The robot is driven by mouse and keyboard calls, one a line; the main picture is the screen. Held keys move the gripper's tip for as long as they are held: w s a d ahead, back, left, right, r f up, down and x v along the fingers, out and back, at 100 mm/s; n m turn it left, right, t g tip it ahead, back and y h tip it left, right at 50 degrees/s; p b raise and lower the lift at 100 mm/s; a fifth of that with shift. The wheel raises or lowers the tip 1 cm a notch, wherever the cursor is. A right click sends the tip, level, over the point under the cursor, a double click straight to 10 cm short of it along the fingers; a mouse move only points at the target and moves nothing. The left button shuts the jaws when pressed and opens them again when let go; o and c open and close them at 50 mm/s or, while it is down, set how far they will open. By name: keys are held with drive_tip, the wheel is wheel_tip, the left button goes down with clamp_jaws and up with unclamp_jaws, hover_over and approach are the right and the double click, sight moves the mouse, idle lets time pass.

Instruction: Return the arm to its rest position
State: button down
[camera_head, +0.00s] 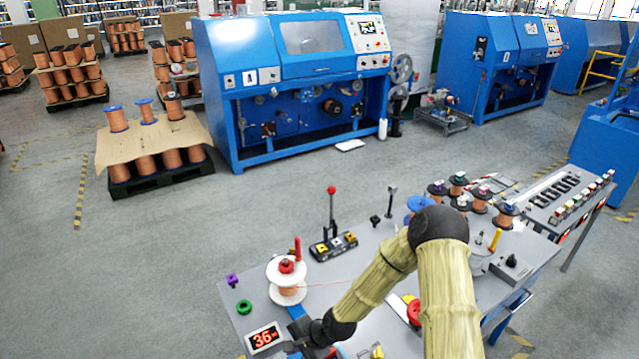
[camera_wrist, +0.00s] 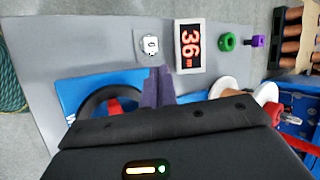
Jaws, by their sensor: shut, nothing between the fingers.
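My gripper (camera_wrist: 159,78) shows in the wrist view with its dark fingers together and nothing between them. It is over the left part of the grey workbench (camera_head: 252,292), close to a display (camera_head: 264,339) reading 36. In the wrist view the same display (camera_wrist: 190,46) is just right of the fingertips. A black ring with a red part (camera_wrist: 98,101) lies left of the fingers, over a blue surface, partly hidden by my wrist. In the head view my arm reaches from the lower right, bent at a high elbow, down to the lower left, where the fingers are not clearly seen.
A white-flanged spool (camera_head: 287,274) with a red top stands near my wrist. A green ring (camera_head: 244,307) and purple knob (camera_head: 232,280) sit at the left edge. A red-knobbed lever (camera_head: 332,205) rises behind. Several wire spools (camera_head: 457,183) stand behind my elbow.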

drive_tip(key=s+d+r+n+h, duration=0.3)
drive_tip(key=s+d+r, duration=0.3)
drive_tip(key=d+r, duration=0.5)
drive_tip(key=s+d+r+n+h, duration=0.3)
drive_tip(key=s+d+r+n, duration=0.3)
drive_tip(key=d+r, duration=0.5)
wheel_tip(320, 180, up, 2)
drive_tip(key=shift+d+r+h, duration=0.25)
drive_tip(key=shift+d+h, duration=0.05)
drive_tip(key=shift+h, duration=0.1)
drive_tip(key=shift+w, duration=0.1)
